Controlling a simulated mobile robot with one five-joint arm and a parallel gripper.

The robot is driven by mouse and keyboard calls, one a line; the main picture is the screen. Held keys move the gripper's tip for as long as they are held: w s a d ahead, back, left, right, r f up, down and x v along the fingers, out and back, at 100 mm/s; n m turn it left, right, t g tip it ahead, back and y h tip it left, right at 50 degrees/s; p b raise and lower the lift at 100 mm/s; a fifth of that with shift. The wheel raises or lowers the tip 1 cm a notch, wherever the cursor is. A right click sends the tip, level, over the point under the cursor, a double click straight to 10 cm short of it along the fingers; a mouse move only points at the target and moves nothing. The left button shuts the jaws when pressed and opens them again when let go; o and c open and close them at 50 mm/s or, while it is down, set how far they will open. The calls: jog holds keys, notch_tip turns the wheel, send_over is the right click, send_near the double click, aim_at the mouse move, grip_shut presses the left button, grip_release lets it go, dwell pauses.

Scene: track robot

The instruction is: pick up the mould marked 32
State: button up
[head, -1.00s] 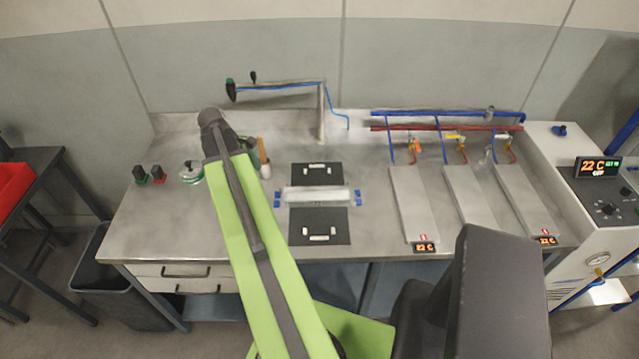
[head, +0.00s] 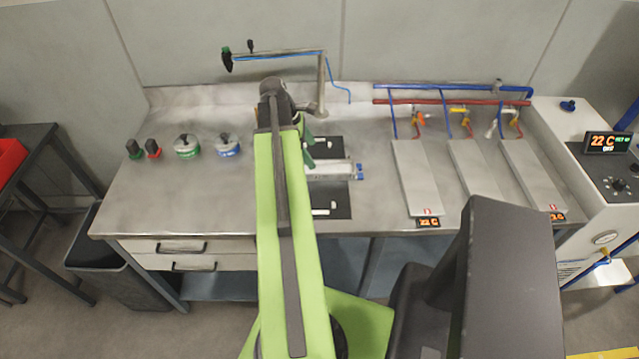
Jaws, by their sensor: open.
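No marking 32 is readable in the head view. A silver bar-like block with blue end pieces (head: 332,171), possibly a mould, lies on the bench between two black plates with pale handles, the far plate (head: 331,146) and the near plate (head: 333,204). My green arm hides the block's left end. My gripper (head: 308,150) is open and partly hidden behind my arm. It shows as dark green parts just above and left of the block in the picture; whether it touches the block I cannot tell.
A swivel pipe (head: 322,80) stands behind. Three grey plates (head: 417,180) with blue and red pipes (head: 450,100) lie right.

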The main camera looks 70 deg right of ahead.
aim_at(323, 171)
jog(key=shift+b+x, duration=0.4)
jog(key=shift+x, duration=0.8)
jog(key=b+x, duration=0.5)
jog(key=shift+f, duration=0.2)
jog(key=shift+s+r, duration=0.1)
jog(key=shift+r, duration=0.1)
jog(key=shift+c, duration=0.4)
grip_shut()
